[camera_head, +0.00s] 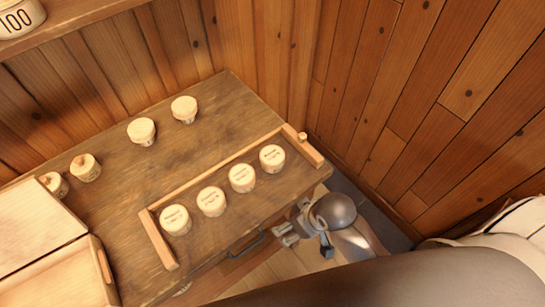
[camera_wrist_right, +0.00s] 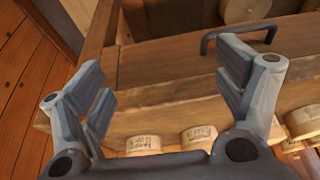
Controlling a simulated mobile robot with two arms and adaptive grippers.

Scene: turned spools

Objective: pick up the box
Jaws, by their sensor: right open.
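A pale wooden box-like piece (camera_head: 35,225) lies at the left edge of the head view on the dark wooden table (camera_head: 120,195). Its upper and lower pale panels are cut off by the frame, so I cannot tell its full shape. My right gripper (camera_head: 304,240) is beside the table's front right edge, well to the right of the box and apart from it. In the right wrist view, its two grey fingers (camera_wrist_right: 165,85) are spread with nothing between them. The box does not show in that view. My left gripper is not in view.
Several pale turned spools (camera_head: 242,178) stand in a row inside a low wooden rail (camera_head: 220,170). More spools (camera_head: 142,131) stand farther back. A dark handle (camera_head: 247,243) is on the table's front; it also shows in the wrist view (camera_wrist_right: 240,35). Plank walls (camera_head: 350,80) close off the back and right.

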